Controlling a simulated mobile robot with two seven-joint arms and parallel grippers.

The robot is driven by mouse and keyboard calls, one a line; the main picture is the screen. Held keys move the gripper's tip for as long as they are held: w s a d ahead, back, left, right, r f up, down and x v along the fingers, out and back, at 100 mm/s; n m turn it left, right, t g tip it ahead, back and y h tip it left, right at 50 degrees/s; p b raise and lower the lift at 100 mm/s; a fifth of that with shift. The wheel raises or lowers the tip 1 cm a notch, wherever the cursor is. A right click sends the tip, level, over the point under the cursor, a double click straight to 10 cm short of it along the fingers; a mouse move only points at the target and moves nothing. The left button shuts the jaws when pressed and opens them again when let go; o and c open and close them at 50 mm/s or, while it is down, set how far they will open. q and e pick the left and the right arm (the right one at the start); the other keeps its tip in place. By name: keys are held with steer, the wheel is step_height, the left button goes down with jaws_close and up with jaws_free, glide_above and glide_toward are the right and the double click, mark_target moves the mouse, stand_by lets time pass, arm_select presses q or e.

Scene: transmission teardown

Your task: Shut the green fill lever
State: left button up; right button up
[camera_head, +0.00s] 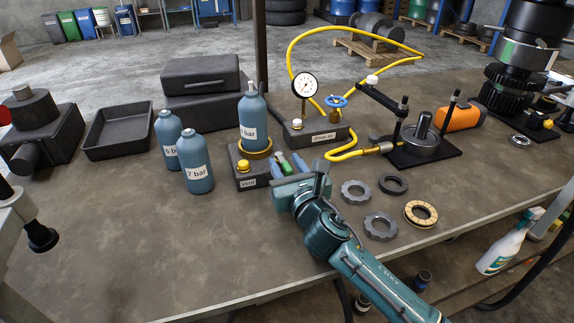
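The fill station is a dark block (249,180) with a "Vent" label on its front, a yellow knob and a brass ring. A blue bottle (252,118) stands upright in the ring. The green lever (283,164) stands at the block's right side, beside a pale blue-grey part. My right gripper (303,185), on a teal arm from the lower right, is just in front of and right of the lever. Its hand hides the lever's lower part and most of the fingers, so I cannot tell whether it touches the lever. My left gripper is not in view.
Blue bottles marked 6 bar (169,138) and 7 bar (196,165) stand left of the block. A pressure gauge (304,85) and a "Shop air" block (322,137) with a yellow hose are behind. Several rings, including a tan one (421,213), lie to the right. The front-left tabletop is clear.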

steer(key=shift+c, duration=0.3)
jaws_close()
stand_by(0.4)
